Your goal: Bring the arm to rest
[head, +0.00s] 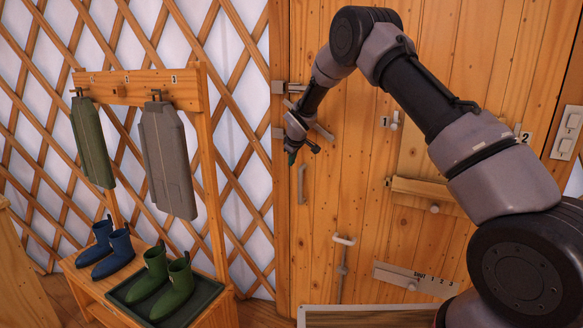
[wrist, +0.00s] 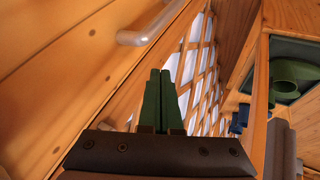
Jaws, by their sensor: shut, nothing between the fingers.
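My arm reaches across the right side of the head view, bent high, with its end pointing down and left. My gripper (head: 291,157) is in front of the left part of the wooden door (head: 350,220), close to the metal latch (head: 318,128). In the wrist view my gripper's green fingers (wrist: 157,95) are together, with nothing between them. A light metal handle (wrist: 146,26) shows beyond them at the upper left. Whether the gripper touches the latch or door cannot be told.
On the left a wooden rack holds a green garment (head: 91,140) and a grey garment (head: 168,160). Below are blue boots (head: 107,248) and green boots (head: 162,284) on a dark tray (head: 205,301). A drop-bolt (head: 342,262) and a sliding plate (head: 415,280) are on the door. Lattice wall stands behind.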

